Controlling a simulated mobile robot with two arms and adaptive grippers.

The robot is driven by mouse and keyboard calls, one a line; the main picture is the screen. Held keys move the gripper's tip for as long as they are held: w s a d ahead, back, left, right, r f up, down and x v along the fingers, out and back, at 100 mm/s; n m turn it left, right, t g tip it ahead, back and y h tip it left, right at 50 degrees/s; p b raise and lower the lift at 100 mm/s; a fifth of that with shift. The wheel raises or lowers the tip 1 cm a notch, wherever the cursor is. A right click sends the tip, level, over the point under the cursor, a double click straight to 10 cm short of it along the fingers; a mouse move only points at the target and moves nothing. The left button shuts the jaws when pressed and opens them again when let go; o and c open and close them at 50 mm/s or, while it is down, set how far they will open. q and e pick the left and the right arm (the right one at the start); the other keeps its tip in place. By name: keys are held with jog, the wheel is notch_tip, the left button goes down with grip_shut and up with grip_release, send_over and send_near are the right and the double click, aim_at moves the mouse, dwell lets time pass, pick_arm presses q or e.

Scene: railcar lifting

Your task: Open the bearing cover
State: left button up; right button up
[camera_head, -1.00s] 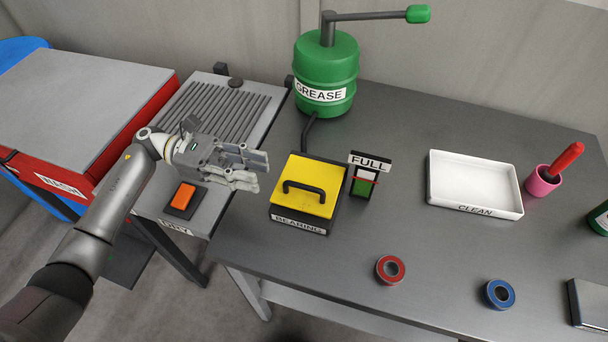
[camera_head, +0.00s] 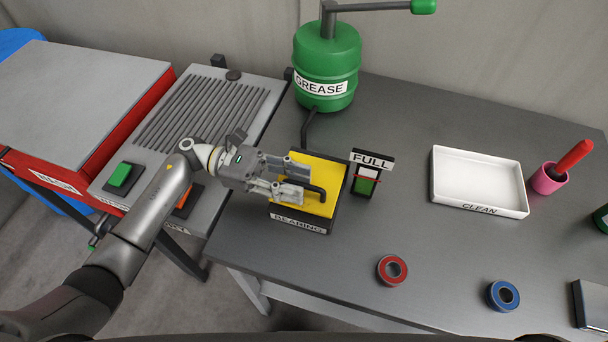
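The bearing box stands on the grey workbench, with a yellow cover (camera_head: 325,172) on top and a "BEARING" label (camera_head: 298,224) on its front. The cover lies flat on the box. A black bar handle (camera_head: 319,197) is on the cover, its left part hidden by my gripper. My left gripper (camera_head: 306,183) reaches in from the left over the cover, its fingers spread apart at the handle's left end. I cannot tell whether the fingers touch the handle. My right gripper is not in view.
The green grease pump (camera_head: 326,66) stands behind the box, its hose leading to it. The "FULL" gauge (camera_head: 368,173) is close on the right. A white "CLEAN" tray (camera_head: 480,178), red tape roll (camera_head: 392,270) and blue tape roll (camera_head: 503,296) are farther right.

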pick_arm(q)
jog(key=shift+x, duration=1.05)
grip_shut()
